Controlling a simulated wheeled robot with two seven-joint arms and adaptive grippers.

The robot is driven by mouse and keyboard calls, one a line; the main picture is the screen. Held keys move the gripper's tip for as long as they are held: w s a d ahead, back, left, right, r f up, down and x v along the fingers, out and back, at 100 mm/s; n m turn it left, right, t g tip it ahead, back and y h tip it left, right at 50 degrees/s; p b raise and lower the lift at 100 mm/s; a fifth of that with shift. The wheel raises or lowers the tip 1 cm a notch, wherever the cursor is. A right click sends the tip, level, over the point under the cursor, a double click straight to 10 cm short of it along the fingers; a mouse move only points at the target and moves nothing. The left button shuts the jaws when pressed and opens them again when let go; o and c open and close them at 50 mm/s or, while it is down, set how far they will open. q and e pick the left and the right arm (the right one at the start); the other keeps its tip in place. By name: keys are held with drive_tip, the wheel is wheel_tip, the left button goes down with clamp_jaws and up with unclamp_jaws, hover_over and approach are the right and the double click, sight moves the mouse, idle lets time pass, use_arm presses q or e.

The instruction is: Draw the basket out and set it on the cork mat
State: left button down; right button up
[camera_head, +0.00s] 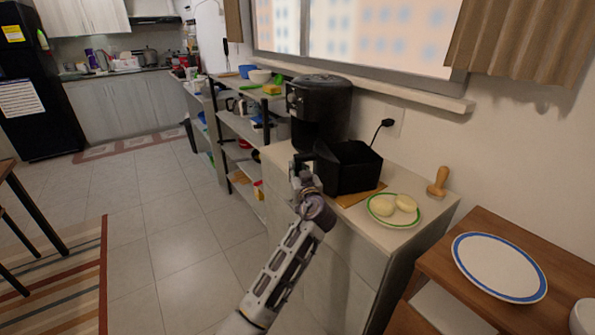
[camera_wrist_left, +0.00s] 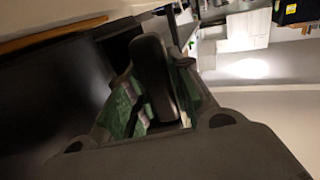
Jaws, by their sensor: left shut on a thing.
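The black basket (camera_head: 358,168) is out of the black air fryer (camera_head: 320,112), in front of it and over the cork mat (camera_head: 362,195). Only a front strip of the mat shows. I cannot tell whether the basket rests on the mat or hangs just above it. My left gripper (camera_head: 303,178) is shut on the basket's handle at its left side. In the left wrist view the dark handle (camera_wrist_left: 155,78) lies between the green-padded fingers, and the basket wall (camera_wrist_left: 45,95) fills the left. My right gripper is not in view.
A green-rimmed plate (camera_head: 394,211) with pale round food stands right of the mat, close to it. A wooden tool (camera_head: 438,182) stands behind the plate. A blue-rimmed plate (camera_head: 499,267) lies on a wooden table at right. A shelf (camera_head: 240,125) stands left of the fryer.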

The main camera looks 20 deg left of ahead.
use_arm(q)
drive_tip(key=shift+r, duration=0.15)
drive_tip(key=c, duration=1.2)
unclamp_jaws()
drive_tip(key=shift+f, duration=0.2)
drive_tip(key=shift+s, duration=0.1)
